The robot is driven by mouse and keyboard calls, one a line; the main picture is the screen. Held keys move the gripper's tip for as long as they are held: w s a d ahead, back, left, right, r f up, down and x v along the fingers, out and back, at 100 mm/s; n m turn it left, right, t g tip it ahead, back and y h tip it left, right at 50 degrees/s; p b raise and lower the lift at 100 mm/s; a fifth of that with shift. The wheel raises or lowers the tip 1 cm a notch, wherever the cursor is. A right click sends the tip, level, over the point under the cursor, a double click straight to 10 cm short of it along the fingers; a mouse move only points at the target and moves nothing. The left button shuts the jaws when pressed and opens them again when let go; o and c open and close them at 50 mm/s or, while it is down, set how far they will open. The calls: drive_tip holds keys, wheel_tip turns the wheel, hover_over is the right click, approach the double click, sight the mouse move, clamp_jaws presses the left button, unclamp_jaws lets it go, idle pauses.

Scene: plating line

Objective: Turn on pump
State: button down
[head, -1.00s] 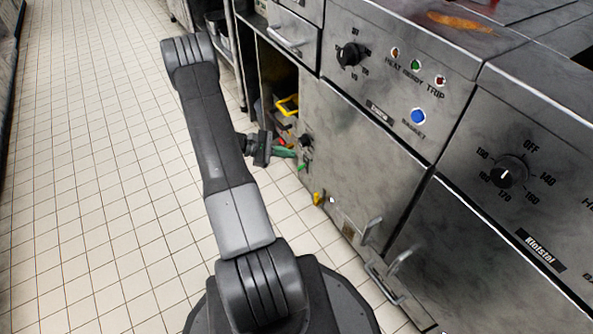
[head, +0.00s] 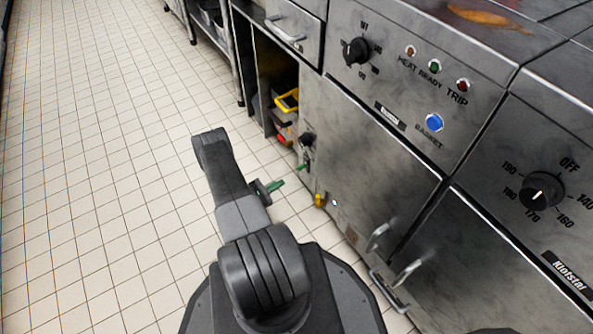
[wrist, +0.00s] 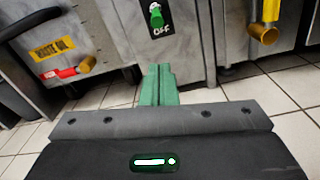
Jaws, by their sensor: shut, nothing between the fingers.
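My gripper (head: 276,185) has green fingers, and they are shut and empty. They also show in the wrist view (wrist: 158,84), pointing towards the steel cabinet fronts. A small green switch (wrist: 156,14) sits on a black plate marked OFF (wrist: 160,30), straight beyond the fingertips at the top of the wrist view. The fingers are apart from it, lower and nearer the camera. The top of the plate is cut off, so I cannot tell its full marking or setting. A small green part (head: 303,168) shows low on the cabinet in the head view.
A yellow spout (wrist: 263,33) sticks out to the right of the switch. A box labelled WASTE OIL with a red and yellow valve handle (wrist: 68,69) stands to the left. Steel cabinet doors with handles (head: 408,270) line the right. The tiled floor (head: 110,180) is clear at left.

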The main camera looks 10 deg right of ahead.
sight(305, 172)
drive_tip(key=shift+s+a+f+n+t, duration=0.15)
drive_tip(key=shift+f+t, duration=0.1)
drive_tip(key=shift+f, duration=0.3)
drive_tip(key=shift+w+a+f+n+t, duration=0.15)
drive_tip(key=shift+f+t, duration=0.1)
drive_tip(key=shift+f, duration=0.25)
drive_tip(key=shift+s+d, duration=0.1)
drive_tip(key=shift+d, duration=0.05)
drive_tip(key=b+x, duration=0.2)
drive_tip(key=x, duration=0.8)
drive_tip(key=shift+s+f, duration=0.15)
drive_tip(key=shift+f, duration=0.05)
drive_tip(key=r, duration=0.2)
drive_tip(key=shift+s+a+r, duration=0.3)
drive_tip(key=shift+r, duration=0.1)
drive_tip(key=shift+s+a+r, duration=0.15)
drive_tip(key=shift+s+r, duration=0.1)
drive_tip(key=shift+r, duration=0.35)
